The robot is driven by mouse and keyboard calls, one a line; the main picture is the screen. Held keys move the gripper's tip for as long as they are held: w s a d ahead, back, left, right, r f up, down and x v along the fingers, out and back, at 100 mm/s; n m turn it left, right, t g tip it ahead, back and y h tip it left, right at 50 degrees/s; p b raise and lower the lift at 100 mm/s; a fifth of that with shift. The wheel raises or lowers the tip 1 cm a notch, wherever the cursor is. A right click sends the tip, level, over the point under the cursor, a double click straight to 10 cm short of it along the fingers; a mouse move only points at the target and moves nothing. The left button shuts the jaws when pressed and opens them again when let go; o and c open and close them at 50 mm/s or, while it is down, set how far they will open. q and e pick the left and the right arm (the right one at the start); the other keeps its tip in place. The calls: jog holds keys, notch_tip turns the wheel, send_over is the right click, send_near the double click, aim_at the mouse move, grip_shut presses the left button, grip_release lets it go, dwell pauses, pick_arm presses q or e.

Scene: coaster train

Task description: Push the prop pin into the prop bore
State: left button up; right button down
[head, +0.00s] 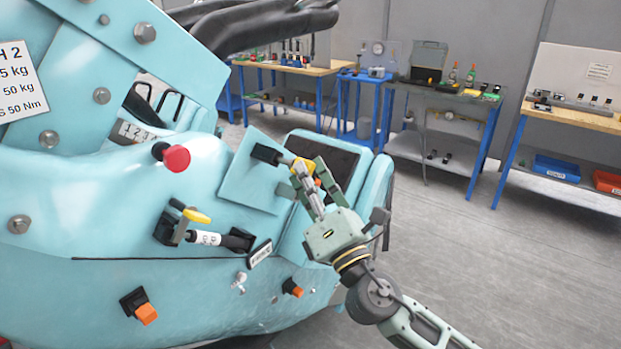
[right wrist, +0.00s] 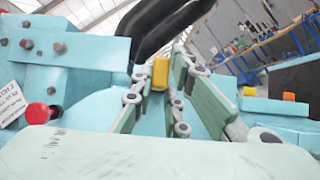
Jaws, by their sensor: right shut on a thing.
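My right gripper (head: 306,176) is at the light blue panel on the front of the teal coaster car. It is shut on a yellow piece (head: 303,166), which I take to be the prop pin's head. In the right wrist view the yellow piece (right wrist: 160,73) shows between the two finger tips. A black fitting (head: 267,153) on the panel lies just left of the yellow piece, seemingly in line with it. It may hold the prop bore, but no opening shows. I cannot tell how deep the pin sits. My left gripper is not in view.
A red knob (head: 174,157) and a yellow-tipped lever (head: 197,216) stick out left of my gripper. Orange-tipped black fittings (head: 146,314) (head: 293,289) sit lower. Work tables (head: 440,92) stand behind. The grey floor (head: 470,260) at the right is clear.

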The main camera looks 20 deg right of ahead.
aim_at(294, 173)
jog(key=shift+w+a, duration=1)
jog(key=shift+w, duration=0.25)
jog(key=c, duration=1.7)
grip_release()
jog(key=shift+o, duration=0.2)
jog(key=v, duration=1.2)
